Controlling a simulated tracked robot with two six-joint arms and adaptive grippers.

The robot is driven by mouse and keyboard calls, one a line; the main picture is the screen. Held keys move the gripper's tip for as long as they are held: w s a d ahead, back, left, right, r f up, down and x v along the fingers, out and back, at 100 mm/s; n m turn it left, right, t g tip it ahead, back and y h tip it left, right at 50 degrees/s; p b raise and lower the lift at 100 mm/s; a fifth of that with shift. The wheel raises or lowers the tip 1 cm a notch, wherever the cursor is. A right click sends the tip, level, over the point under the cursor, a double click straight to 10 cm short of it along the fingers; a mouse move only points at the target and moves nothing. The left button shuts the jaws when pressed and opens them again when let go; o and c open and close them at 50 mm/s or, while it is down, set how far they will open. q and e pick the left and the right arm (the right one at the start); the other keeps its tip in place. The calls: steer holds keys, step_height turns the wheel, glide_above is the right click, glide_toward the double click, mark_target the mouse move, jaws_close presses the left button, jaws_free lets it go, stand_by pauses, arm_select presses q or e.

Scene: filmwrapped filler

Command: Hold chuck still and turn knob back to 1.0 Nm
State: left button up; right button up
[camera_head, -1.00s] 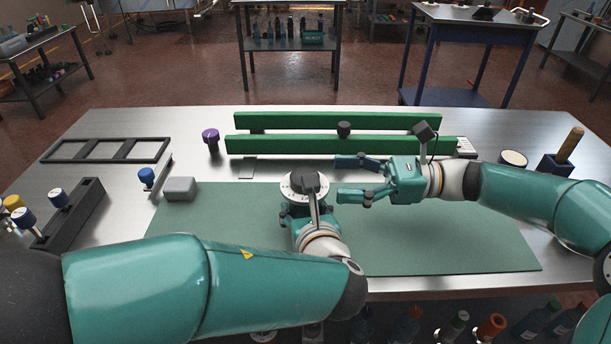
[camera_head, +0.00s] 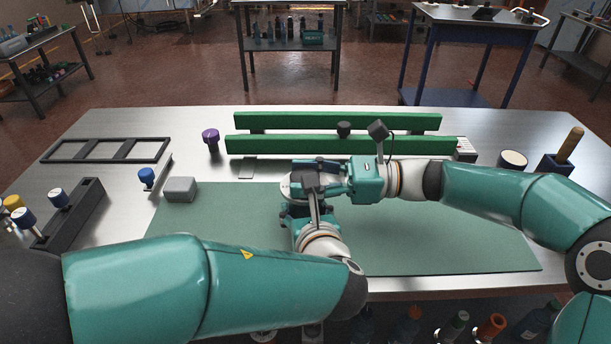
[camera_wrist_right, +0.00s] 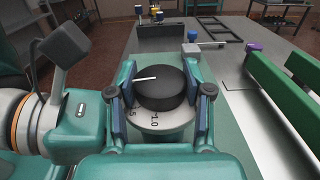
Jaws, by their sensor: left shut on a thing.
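The chuck has a pale scale disc (camera_wrist_right: 172,124) with "1.0" and a partly hidden mark ending in "5" on its near side in the right wrist view. A round black knob (camera_wrist_right: 165,90) sits on top; its white line points left, away from the "1.0". My left gripper (camera_head: 296,210) is shut on the chuck below the disc; its wrist camera partly hides the knob in the head view. My right gripper (camera_wrist_right: 161,85) has a finger on each side of the knob, with a small gap showing, so it looks open around it.
Green rails (camera_head: 330,145) run behind the chuck. A grey block (camera_head: 180,189), a blue-topped piece (camera_head: 147,176) and a purple-topped piece (camera_head: 211,138) stand to the left. The green mat (camera_head: 440,245) is clear at right front.

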steer(key=c, duration=0.4)
steer(key=shift+c, duration=0.2)
steer(key=shift+n+g, duration=0.4)
steer(key=shift+g, duration=0.1)
steer(key=n+g, duration=0.3)
steer(key=g, duration=0.2)
steer(key=shift+w+h, duration=0.15)
steer(key=shift+h, duration=0.25)
steer(key=shift+a+n+g+h, duration=0.1)
steer(key=shift+n+g+h, duration=0.9)
steer(key=shift+n+g, duration=0.9)
steer(key=shift+g, duration=0.5)
steer(key=o, duration=1.2)
steer(key=shift+r+m+t, duration=0.1)
steer(key=shift+m+t, duration=0.4)
steer(key=shift+t, duration=0.1)
